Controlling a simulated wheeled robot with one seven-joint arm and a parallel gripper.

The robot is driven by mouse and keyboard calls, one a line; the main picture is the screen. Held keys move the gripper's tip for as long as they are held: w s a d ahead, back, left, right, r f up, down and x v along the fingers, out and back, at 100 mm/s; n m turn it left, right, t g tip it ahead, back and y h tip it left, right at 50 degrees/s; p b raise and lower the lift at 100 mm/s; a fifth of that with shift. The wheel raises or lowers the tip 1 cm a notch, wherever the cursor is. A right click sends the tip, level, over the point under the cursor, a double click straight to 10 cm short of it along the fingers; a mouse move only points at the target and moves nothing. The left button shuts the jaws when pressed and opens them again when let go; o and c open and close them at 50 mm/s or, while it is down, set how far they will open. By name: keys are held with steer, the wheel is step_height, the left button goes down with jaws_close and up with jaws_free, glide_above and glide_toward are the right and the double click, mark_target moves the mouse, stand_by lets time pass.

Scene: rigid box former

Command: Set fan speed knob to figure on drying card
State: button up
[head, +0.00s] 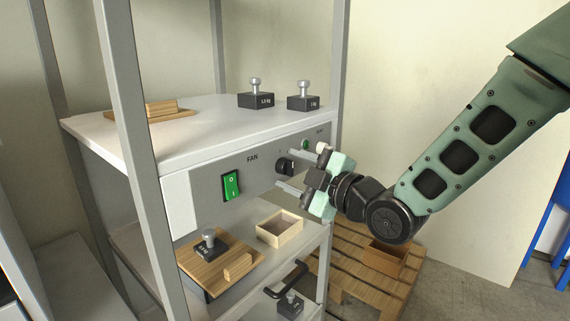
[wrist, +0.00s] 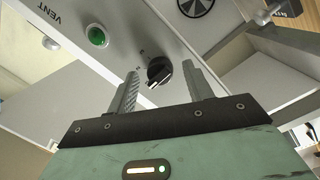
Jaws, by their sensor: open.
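The black fan speed knob (head: 285,166) sits on the grey front panel, right of the word FAN. In the wrist view the knob (wrist: 159,72) shows a white pointer mark towards its lower left. Its scale figures are too small or hidden to read. My gripper (head: 283,169) is open in front of the panel, one finger above and one below the knob. In the wrist view its fingers (wrist: 160,74) appear either side of the knob; contact cannot be told. A blank-looking white patch (head: 178,205) is at the panel's left end. I see no readable drying card figure.
A green rocker switch (head: 231,186) is left of the knob, and a green lamp (wrist: 96,36) marked VENT is beside it. Weights (head: 256,100) and a wooden block stand on top. A lower shelf holds a wooden box (head: 280,229). A frame post (head: 128,110) stands at left.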

steer(key=c, duration=0.9)
steer(key=shift+c, duration=0.2)
steer(key=shift+m, duration=0.3)
steer(key=m, duration=0.3)
steer(key=shift+b, duration=0.3)
steer(key=m+g+p, duration=0.1)
steer(key=m, duration=0.3)
steer(key=shift+m+h, duration=0.3)
steer(key=m+p, duration=0.2)
steer(key=m, duration=0.3)
steer(key=shift+r+g+p, duration=0.15)
steer(key=shift+g+p, duration=0.25)
steer(key=shift+m+g+p, duration=0.3)
steer(key=shift+m+p, duration=0.85)
steer(key=shift+m, duration=0.55)
